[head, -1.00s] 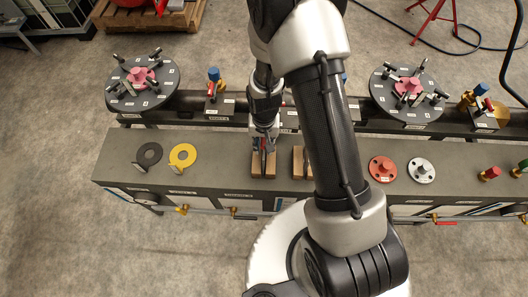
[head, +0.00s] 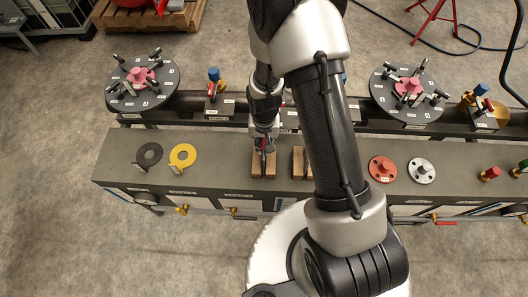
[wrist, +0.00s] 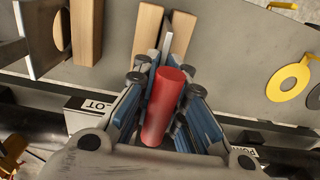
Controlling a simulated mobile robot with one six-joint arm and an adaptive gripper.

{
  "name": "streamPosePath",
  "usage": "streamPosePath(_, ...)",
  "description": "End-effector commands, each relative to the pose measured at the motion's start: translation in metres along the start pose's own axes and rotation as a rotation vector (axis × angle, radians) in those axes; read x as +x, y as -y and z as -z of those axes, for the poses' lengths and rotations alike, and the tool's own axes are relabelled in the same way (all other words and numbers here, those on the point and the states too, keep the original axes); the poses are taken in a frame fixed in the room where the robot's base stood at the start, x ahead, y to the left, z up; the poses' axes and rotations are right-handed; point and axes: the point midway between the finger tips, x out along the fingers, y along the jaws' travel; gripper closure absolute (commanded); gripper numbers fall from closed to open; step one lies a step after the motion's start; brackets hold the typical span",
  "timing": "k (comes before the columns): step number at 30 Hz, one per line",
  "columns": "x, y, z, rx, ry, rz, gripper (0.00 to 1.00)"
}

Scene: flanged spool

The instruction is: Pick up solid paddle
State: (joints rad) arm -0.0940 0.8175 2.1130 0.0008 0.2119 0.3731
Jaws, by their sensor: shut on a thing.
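My gripper (head: 264,147) points down over a pair of upright wooden blocks (head: 257,165) on the bench. In the wrist view my gripper (wrist: 166,95) is shut, its fingers on both sides of a red cylindrical handle (wrist: 165,108). I take this handle to be part of the solid paddle. A thin grey plate edge (wrist: 167,46) shows beyond the handle, in line with the gap between the two blocks. The paddle's disc is mostly hidden by my fingers and the handle. I cannot tell whether it is clear of the blocks.
A second block pair (head: 299,162) stands close to the right, beside my arm. A black ring (head: 149,154) and a yellow ring (head: 183,156) lie left. Red (head: 382,169) and grey (head: 421,170) flanges lie right. A pipe with round flanged discs (head: 143,85) runs behind the bench.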

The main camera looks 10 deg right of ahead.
Motion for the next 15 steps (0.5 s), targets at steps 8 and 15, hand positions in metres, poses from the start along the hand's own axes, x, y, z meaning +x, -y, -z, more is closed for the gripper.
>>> streamPosePath(8,-0.0012,0.0005,0.0014,0.000,-0.003,0.001,1.00)
streamPosePath(15,-0.0062,0.0006,0.0015,0.000,-0.004,0.001,1.00)
